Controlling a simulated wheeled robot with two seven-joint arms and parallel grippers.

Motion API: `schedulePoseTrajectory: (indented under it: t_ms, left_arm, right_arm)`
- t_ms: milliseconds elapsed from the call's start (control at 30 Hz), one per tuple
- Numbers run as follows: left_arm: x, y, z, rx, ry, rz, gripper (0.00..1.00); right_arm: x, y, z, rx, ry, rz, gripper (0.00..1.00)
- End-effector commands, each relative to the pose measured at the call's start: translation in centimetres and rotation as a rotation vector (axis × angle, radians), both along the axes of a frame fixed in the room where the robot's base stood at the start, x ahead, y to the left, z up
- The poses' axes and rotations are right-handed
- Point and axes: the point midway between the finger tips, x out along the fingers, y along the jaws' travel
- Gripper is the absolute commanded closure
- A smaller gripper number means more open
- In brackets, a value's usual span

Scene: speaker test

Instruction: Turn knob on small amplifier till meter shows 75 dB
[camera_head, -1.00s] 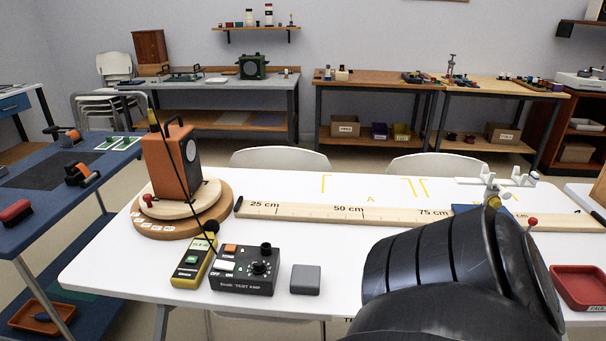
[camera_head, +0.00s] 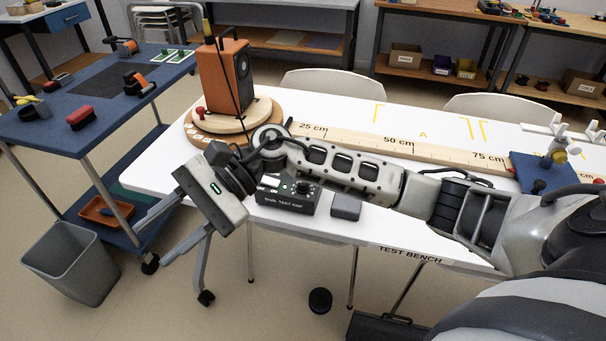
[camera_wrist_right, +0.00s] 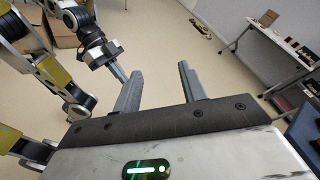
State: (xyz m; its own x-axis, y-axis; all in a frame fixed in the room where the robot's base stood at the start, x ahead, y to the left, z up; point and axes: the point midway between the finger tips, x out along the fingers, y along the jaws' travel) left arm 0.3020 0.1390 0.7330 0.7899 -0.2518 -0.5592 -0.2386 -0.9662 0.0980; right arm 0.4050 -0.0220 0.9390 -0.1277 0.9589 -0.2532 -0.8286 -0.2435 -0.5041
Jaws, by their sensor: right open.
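The small black amplifier (camera_head: 287,203), labelled TEST AMP, stands near the front edge of the white bench in the head view. Its knob (camera_head: 303,187) shows just below my right forearm, which crosses over the amplifier and hides part of its top. The yellow sound meter is hidden behind my right wrist and gripper, so its reading cannot be seen. My right gripper (camera_head: 150,245) is open and empty, left of the amplifier and beyond the bench's front-left edge, its fingers pointing down-left. The right wrist view shows its two fingers (camera_wrist_right: 160,92) apart above the floor.
An orange speaker (camera_head: 225,75) stands on a round wooden turntable (camera_head: 205,138). A grey block (camera_head: 346,207) sits right of the amplifier. A wooden ruler (camera_head: 440,151) lies behind my forearm. A blue cart (camera_head: 60,130) and grey bin (camera_head: 75,262) stand left.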

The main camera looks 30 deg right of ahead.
Motion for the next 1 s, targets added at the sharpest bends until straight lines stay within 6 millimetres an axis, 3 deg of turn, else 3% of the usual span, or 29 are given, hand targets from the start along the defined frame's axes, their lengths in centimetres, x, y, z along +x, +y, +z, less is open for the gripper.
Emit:
schedulePoseTrajectory:
  t_ms: [33, 133, 300, 400, 500, 633, 1000]
  left_arm:
    - [0.0, 0.0, 0.0, 0.001, 0.002, -0.001, 1.00]
    - [-0.1, 0.0, 0.0, 0.003, 0.003, -0.001, 1.00]
    - [-0.1, 0.1, -0.2, 0.007, 0.007, -0.002, 1.00]
    - [-0.1, 0.1, -0.2, 0.008, 0.007, -0.003, 1.00]
    - [0.0, 0.1, -0.1, 0.009, 0.006, -0.002, 1.00]
    - [0.0, 0.1, 0.0, 0.010, 0.004, -0.003, 1.00]
    - [0.0, 0.2, 0.5, 0.016, 0.002, -0.005, 1.00]
  right_arm:
    - [1.7, -2.9, -0.6, -0.181, -0.235, 0.105, 0.58]
    - [4.7, -9.9, -1.3, -0.509, -0.570, 0.338, 0.58]
    - [8.1, -21.5, 1.6, -0.917, -0.786, 0.663, 0.58]
    - [8.6, -25.6, 3.6, -1.041, -0.803, 0.774, 0.58]
    - [8.7, -27.5, 4.4, -1.095, -0.800, 0.830, 0.58]
    - [8.7, -28.0, 3.5, -1.106, -0.796, 0.848, 0.58]
    - [8.6, -27.9, -4.1, -1.101, -0.797, 0.846, 0.58]
